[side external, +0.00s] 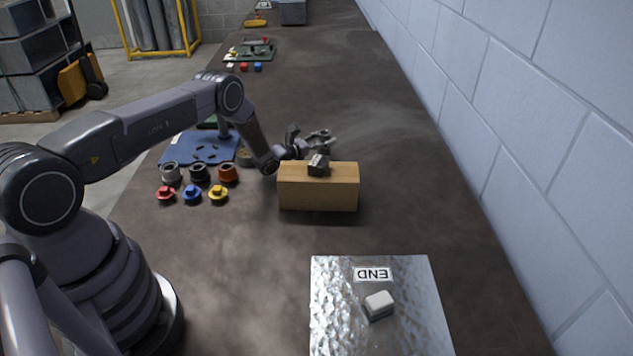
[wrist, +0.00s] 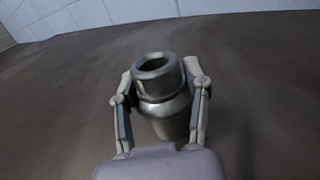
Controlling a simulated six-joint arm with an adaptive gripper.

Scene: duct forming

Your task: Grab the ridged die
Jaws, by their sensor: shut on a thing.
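My gripper (wrist: 160,95) is shut on a dark grey metal die (wrist: 158,110) in the wrist view. The die is round, with a hole in its top end and a ridge-like collar around its upper part. One finger lies along each side of it, and its lower end is partly hidden by my gripper's body. In the side external view my gripper (side external: 318,141) is just behind a wooden block, pointing right; the held die is hard to make out there.
The tan wooden block (side external: 318,195) carries a small dark piece (side external: 319,166). A metal sheet (side external: 335,300) marked END bears a pale block (side external: 379,304). A wall (side external: 500,120) runs along the right.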

